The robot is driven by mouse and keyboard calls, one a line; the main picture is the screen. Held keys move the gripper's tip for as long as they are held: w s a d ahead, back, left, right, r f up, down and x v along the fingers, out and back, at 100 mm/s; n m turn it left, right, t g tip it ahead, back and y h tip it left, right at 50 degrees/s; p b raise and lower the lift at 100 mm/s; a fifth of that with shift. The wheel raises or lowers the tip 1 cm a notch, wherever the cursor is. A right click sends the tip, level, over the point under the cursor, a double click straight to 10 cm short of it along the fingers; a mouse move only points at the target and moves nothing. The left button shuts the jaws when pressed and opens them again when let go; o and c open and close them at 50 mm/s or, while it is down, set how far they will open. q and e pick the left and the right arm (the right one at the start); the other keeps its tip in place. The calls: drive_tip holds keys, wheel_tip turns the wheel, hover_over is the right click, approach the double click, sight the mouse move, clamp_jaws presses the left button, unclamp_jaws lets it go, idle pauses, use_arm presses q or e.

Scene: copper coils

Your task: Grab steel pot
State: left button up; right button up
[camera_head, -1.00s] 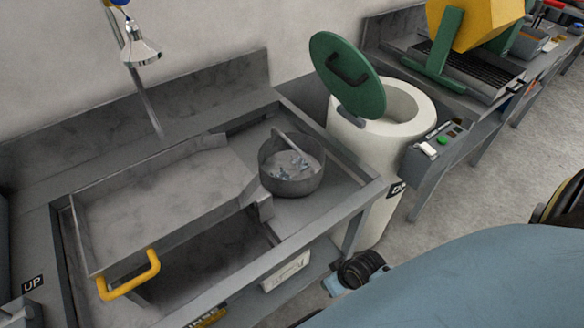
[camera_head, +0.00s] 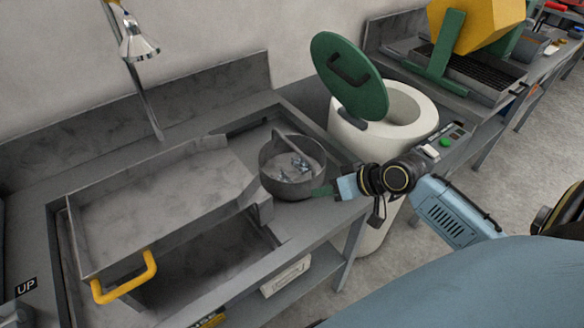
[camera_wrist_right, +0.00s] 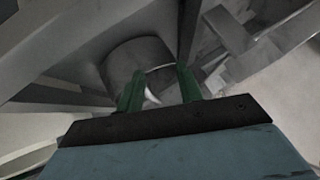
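The steel pot (camera_head: 288,187) is a round grey pan with a bar across its top and small shiny pieces inside. It stands on the grey workbench, right of a sloping metal tray. My right gripper (camera_head: 322,191) has come in from the right, with its green fingers close to the pot's right side. In the right wrist view the pot (camera_wrist_right: 138,55) is ahead of the gripper (camera_wrist_right: 158,80), whose two green fingers are apart with nothing visibly held between them. Whether a finger touches the pot cannot be told. My left gripper is not in view.
The sloping tray (camera_head: 150,200) with a yellow handle (camera_head: 125,283) fills the left of the bench. A white drum (camera_head: 405,105) with a raised green lid (camera_head: 348,76) stands behind my right arm. A lamp (camera_head: 138,42) hangs above. A control box (camera_head: 445,143) is at the right.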

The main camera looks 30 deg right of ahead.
drive_tip(key=w+d+r+m+t, duration=0.2)
drive_tip(key=w+d+r+t, duration=0.1)
drive_tip(key=w+d+r, duration=0.35)
drive_tip(key=x, duration=1.2)
drive_tip(key=shift+w+a+f+b, duration=0.15)
drive_tip(key=shift+w+f+b, duration=0.05)
drive_tip(key=shift+f+b, duration=0.15)
clamp_jaws()
idle(0.6)
drive_tip(key=shift+r, duration=0.15)
